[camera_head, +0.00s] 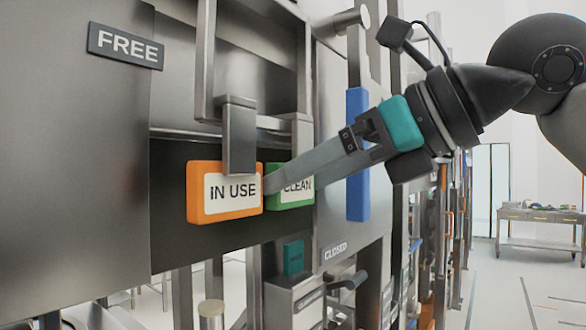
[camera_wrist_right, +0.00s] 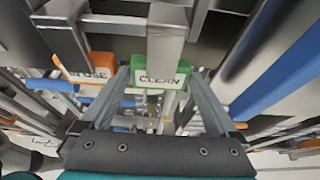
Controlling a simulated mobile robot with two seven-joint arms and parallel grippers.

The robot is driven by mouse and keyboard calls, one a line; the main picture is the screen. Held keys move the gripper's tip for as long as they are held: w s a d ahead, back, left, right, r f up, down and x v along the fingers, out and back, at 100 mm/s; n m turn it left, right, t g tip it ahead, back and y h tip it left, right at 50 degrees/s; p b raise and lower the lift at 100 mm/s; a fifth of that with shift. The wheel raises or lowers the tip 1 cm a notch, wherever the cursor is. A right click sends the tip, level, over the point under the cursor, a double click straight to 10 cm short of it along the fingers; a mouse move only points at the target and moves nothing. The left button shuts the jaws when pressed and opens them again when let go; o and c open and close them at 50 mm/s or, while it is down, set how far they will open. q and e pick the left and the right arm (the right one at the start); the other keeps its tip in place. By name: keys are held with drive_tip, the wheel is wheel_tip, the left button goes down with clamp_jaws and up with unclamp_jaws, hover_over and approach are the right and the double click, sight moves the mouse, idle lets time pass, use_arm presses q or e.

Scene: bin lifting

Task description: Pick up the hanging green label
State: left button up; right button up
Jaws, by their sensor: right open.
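The green label (camera_head: 291,201) reads CLEAN and hangs below a metal bracket on the grey panel, just right of an orange label (camera_head: 225,191) that reads IN USE. My right gripper (camera_head: 272,184) reaches in from the right, and its fingers cover part of the green label's face. In the right wrist view, the green label (camera_wrist_right: 160,73) lies between the two fingertips of my open right gripper (camera_wrist_right: 158,77), one on each side. I cannot tell whether either finger touches it. My left gripper is not in view.
A metal bracket (camera_head: 239,136) hangs in front of the orange label's top. A blue vertical strip (camera_head: 357,190) stands on the right, behind my right gripper. A FREE sign (camera_head: 125,46) is at the upper left. A workbench (camera_head: 540,217) stands far right, with open floor before it.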

drive_tip(key=x, duration=0.2)
drive_tip(key=shift+w+a, duration=0.15)
drive_tip(key=shift+a, duration=0.1)
drive_tip(key=c, duration=0.8)
drive_tip(key=shift+c, duration=0.2)
drive_tip(key=shift+r, duration=0.75)
drive_tip(key=s+d+b, duration=0.2)
drive_tip(key=s+d, duration=0.8)
drive_tip(key=d, duration=0.4)
drive_tip(key=shift+s+d+r+b, duration=0.3)
drive_tip(key=shift+d+b, duration=0.05)
drive_tip(key=shift+b, duration=0.05)
drive_tip(key=shift+d, duration=0.1)
